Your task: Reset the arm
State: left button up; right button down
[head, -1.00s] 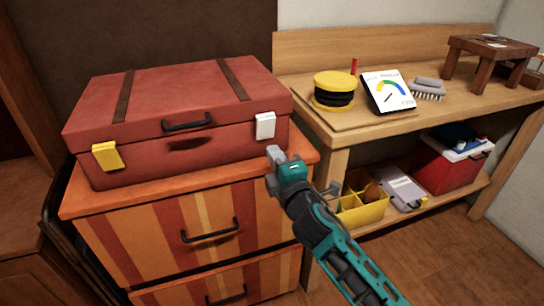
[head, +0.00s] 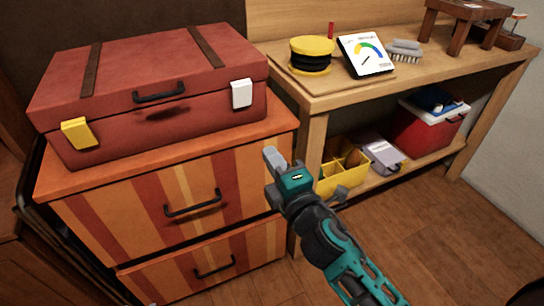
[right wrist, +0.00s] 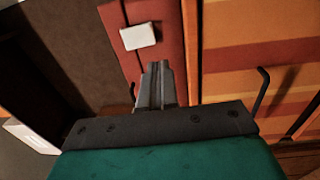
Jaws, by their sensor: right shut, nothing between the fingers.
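My right gripper (head: 272,158) is shut and empty. In the head view it is in front of the right side of a striped orange dresser (head: 110,222), below the white latch of a red suitcase (head: 200,115). The shut fingers also show in the right wrist view (right wrist: 155,85), with the suitcase's white latch (right wrist: 138,36) beyond them. The suitcase is closed and lies on the dresser top. My left gripper is not in view.
A wooden workbench (head: 300,95) stands to the right, with a yellow-and-black cap (head: 312,50), a gauge panel (head: 366,55) and a brush (head: 405,48) on it. Its lower shelf holds a yellow bin (head: 340,178) and a red cooler (head: 425,130). Floor at the lower right is clear.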

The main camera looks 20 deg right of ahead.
pick_arm(q)
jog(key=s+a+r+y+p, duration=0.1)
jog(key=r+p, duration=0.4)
jog(key=p, duration=0.5)
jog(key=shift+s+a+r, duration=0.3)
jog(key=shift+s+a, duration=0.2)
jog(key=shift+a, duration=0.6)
pick_arm(e)
jog(key=s+f+m+g+y, duration=0.1)
jog(key=s+f+m+g, duration=0.6)
jog(key=s+f+m, duration=0.4)
jog(key=s+m, duration=0.4)
jog(key=shift+m+g, duration=0.4)
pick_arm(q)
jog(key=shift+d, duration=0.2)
pick_arm(e)
jog(key=c, duration=1.9)
grip_release()
